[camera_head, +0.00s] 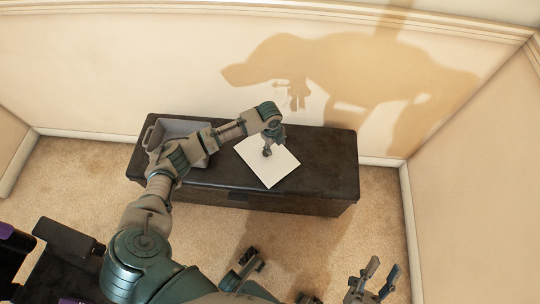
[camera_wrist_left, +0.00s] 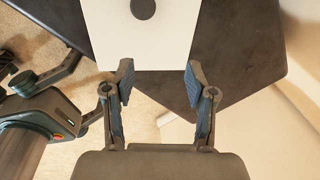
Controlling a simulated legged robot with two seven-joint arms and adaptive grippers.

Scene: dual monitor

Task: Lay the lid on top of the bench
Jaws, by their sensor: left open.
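The lid is a white square panel (camera_head: 270,172) with a dark round knob, which shows in the left wrist view (camera_wrist_left: 143,8). It appears to lie flat and turned at an angle on the dark bench (camera_head: 325,165), right of a grey bin. My left gripper (camera_head: 272,143) is above the lid, near its far corner and the knob. In the left wrist view its fingers (camera_wrist_left: 160,80) are spread wide with nothing between them, at the lid's near edge. My right gripper (camera_head: 378,276) is low in front of the bench at right, its fingers apart and empty.
A grey open bin (camera_head: 181,128) stands on the bench's left end. The bench's right end is bare. Walls stand behind the bench and at right (camera_head: 465,150). Carpet (camera_head: 310,245) lies in front. A dark object with purple parts (camera_head: 65,245) is at lower left.

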